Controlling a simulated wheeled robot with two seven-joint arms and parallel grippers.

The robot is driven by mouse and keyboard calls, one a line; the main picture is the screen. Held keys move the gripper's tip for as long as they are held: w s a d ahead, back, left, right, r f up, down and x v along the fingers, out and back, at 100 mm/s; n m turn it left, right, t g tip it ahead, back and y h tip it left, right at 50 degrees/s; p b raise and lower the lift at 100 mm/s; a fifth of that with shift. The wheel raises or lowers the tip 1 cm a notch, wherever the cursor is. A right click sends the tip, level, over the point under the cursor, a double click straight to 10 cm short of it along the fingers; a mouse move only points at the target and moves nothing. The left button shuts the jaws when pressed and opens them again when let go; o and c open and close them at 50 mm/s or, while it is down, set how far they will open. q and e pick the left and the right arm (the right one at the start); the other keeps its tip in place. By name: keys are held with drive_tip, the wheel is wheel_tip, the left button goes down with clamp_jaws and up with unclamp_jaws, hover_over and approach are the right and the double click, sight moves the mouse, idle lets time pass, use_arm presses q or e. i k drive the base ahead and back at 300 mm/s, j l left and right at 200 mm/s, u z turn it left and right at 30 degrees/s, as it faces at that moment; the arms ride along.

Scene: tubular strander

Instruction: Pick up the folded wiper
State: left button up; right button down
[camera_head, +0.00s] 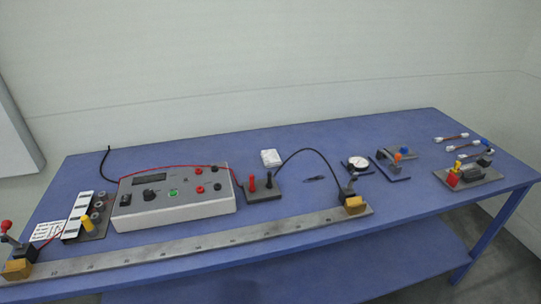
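The folded wiper appears to be the small white folded square (271,158) lying flat on the blue table (330,212), behind the small black block with red and black posts. Its top is fully visible and nothing rests on it. Neither of my grippers shows in the head view.
A grey meter box (205,208) stands left of the wiper. A black terminal block (263,195) is in front of it, and a black cable (318,150) arches up on its right. A long metal ruler bar (200,241) runs along the front. Table behind the wiper is clear.

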sight(270, 158)
drive_tip(key=i+l+u, duration=0.1)
drive_tip(key=l, duration=0.2)
drive_tip(key=i+l+u, duration=0.1)
drive_tip(key=l, duration=0.2)
drive_tip(key=i+l+u, duration=0.25)
drive_tip(key=l, duration=0.35)
